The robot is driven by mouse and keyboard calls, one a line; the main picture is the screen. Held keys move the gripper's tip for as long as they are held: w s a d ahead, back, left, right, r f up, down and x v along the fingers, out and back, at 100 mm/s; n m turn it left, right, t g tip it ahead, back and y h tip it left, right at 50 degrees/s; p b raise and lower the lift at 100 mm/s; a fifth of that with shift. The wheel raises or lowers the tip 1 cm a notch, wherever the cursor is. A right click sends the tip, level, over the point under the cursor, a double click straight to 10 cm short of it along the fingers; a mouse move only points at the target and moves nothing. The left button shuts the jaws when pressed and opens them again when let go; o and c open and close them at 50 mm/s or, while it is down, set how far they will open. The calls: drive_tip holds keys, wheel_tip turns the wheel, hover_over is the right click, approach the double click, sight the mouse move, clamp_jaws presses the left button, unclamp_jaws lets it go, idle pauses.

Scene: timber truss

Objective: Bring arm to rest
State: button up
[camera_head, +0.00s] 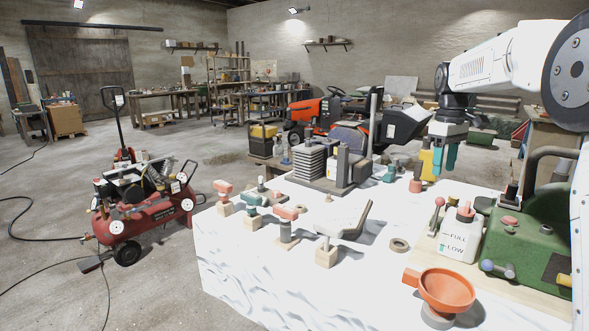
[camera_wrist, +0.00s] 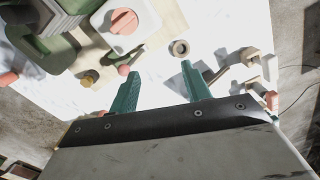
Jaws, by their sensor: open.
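My white arm (camera_head: 510,58) reaches in from the upper right in the head view. My gripper (camera_head: 444,160) hangs from it with its teal fingers pointing down, above the right part of the white-topped table (camera_head: 225,250). In the wrist view, the two teal fingers of my gripper (camera_wrist: 160,76) stand apart with nothing between them. A grey ring (camera_wrist: 180,48) lies on the table beyond the fingertips, and it also shows in the head view (camera_head: 399,245). My gripper appears to touch nothing.
An orange funnel (camera_head: 447,289), a white FULL/LOW bottle (camera_head: 461,240) and a green machine (camera_head: 525,245) crowd the table's right side. Several tools on wooden blocks, including one with a red head (camera_head: 223,187), stand at the left. A red compressor (camera_head: 140,215) is on the floor.

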drive_tip(key=s+a+r+m, duration=0.1)
drive_tip(key=s+a, duration=0.2)
drive_tip(key=s, duration=0.4)
drive_tip(key=s+a+r+m+t, duration=0.1)
drive_tip(key=s+a, duration=0.2)
drive_tip(key=s, duration=0.4)
drive_tip(key=s+a+r+m, duration=0.1)
drive_tip(key=s+a, duration=0.2)
drive_tip(key=s, duration=0.5)
drive_tip(key=s+a+f+m, duration=0.1)
drive_tip(key=s+f, duration=0.2)
drive_tip(key=s, duration=0.4)
drive_tip(key=s+a+f+m, duration=0.1)
drive_tip(key=s+f, duration=0.3)
drive_tip(key=s, duration=0.2)
drive_tip(key=s+a+f+m+t, duration=0.1)
drive_tip(key=s+f, duration=0.2)
drive_tip(key=s, duration=0.4)
drive_tip(key=shift+s+a+f, duration=0.2)
drive_tip(key=shift+s+a, duration=0.05)
drive_tip(key=shift+s, duration=0.1)
